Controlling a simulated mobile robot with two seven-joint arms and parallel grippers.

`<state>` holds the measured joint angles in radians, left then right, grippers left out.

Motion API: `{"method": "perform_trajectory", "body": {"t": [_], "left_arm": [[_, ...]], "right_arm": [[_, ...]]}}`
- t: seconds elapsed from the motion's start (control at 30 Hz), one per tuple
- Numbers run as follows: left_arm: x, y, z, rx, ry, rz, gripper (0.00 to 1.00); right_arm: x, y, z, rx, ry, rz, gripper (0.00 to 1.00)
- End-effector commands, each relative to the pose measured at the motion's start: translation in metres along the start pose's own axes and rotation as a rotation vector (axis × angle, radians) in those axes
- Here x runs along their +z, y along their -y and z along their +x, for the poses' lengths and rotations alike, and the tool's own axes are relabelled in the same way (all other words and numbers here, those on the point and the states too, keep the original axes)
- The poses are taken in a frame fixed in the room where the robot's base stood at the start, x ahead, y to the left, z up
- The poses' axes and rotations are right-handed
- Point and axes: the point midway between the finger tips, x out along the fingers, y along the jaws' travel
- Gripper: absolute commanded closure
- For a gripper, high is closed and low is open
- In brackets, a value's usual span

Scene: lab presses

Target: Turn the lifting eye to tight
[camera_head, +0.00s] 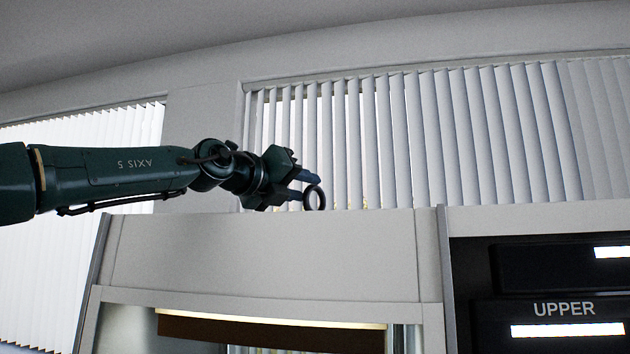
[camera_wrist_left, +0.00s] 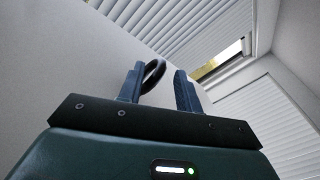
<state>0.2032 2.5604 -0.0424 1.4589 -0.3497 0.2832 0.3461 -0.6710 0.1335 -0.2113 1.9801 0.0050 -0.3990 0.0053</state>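The lifting eye (camera_head: 322,200) is a dark ring standing on the top edge of the pale press cabinet in the head view. My left gripper (camera_head: 305,186) reaches it from the left, with its blue fingers right at the ring. In the left wrist view the fingers of my left gripper (camera_wrist_left: 162,82) are spread apart. The ring of the lifting eye (camera_wrist_left: 158,68) shows there beside the left finger, partly hidden by it, with a clear gap to the right finger. Whether a finger touches the ring I cannot tell. My right gripper is not in view.
The pale press cabinet (camera_head: 260,255) fills the lower middle, with a lit opening below. A dark panel marked UPPER (camera_head: 563,309) with bright displays is at the right. Window blinds (camera_head: 440,135) stand behind.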

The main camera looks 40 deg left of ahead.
Motion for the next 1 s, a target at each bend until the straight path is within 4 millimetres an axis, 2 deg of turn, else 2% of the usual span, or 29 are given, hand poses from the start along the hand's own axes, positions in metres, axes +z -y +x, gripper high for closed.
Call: {"method": "perform_trajectory", "body": {"t": [0.1, 0.23, 0.4, 0.67, 1.0], "left_arm": [[0.001, 0.001, 0.021, 0.001, -0.001, 0.000, 0.66], [0.001, 0.001, 0.035, -0.001, 0.000, 0.000, 0.66], [0.000, 0.000, 0.042, -0.001, 0.001, 0.000, 0.66], [0.000, 0.000, 0.043, -0.002, 0.002, 0.000, 0.66], [0.001, 0.001, 0.042, -0.003, 0.002, 0.000, 0.94]], "right_arm": [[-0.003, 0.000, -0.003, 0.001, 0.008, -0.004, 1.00], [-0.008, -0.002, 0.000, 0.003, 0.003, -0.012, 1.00], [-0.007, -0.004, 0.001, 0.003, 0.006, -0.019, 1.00], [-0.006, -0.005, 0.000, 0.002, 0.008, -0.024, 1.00], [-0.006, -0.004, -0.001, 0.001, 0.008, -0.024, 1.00]]}}
